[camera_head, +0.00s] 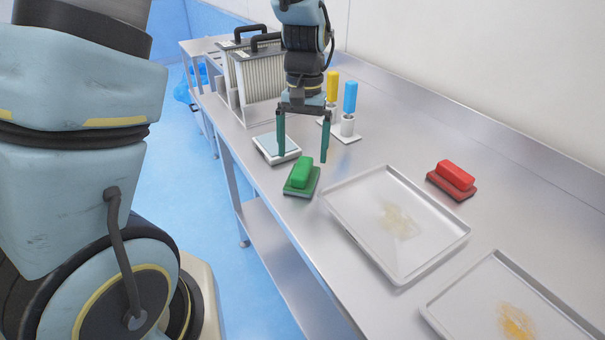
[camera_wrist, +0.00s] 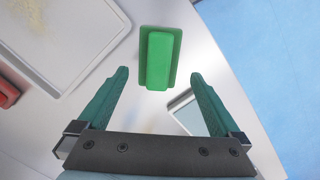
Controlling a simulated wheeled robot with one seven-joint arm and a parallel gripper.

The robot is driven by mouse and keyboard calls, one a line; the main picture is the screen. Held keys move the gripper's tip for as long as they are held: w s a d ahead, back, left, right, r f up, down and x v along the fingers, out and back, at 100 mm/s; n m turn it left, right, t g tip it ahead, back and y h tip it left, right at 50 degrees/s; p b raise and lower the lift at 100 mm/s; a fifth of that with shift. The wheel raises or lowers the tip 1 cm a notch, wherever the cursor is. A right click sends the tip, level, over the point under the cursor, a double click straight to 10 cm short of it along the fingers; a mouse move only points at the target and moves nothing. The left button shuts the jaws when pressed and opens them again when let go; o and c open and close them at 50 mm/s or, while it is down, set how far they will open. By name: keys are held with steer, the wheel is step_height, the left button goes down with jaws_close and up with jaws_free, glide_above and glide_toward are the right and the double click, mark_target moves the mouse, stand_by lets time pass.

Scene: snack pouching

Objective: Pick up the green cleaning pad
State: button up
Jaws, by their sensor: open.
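The green cleaning pad (camera_head: 301,176) lies on the steel table near its front edge, left of the nearer tray in the head view. It has a bright green block grip on a darker green base. My gripper (camera_head: 302,158) is open and empty, pointing down above the table, with its fingers spread. In the wrist view the green pad (camera_wrist: 159,58) lies ahead of my gripper (camera_wrist: 157,75), roughly centred between the two fingers and apart from both.
A tray (camera_head: 340,217) with a yellowish smear lies right of the pad, and another smeared tray (camera_head: 436,314) lies nearer. A red pad (camera_head: 452,178) sits behind them. A flat scale-like plate (camera_head: 276,149), yellow (camera_head: 332,86) and blue (camera_head: 350,97) handled tools and a filter-like rack (camera_head: 258,75) stand further back.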

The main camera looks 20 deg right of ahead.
mark_target(303, 166)
steer(key=f+p, duration=0.1)
steer(key=f, duration=0.1)
steer(key=s+f, duration=0.1)
steer(key=f, duration=0.1)
steer(key=shift+a+f+p, duration=0.15)
steer(key=shift+a+p, duration=0.05)
steer(key=shift+p, duration=0.15)
steer(key=shift+f, duration=0.3)
steer(key=shift+f, duration=0.25)
steer(key=c, duration=1.4)
step_height(303, 166, up, 11)
steer(key=shift+f+b, duration=0.2)
steer(key=shift+b, duration=0.9)
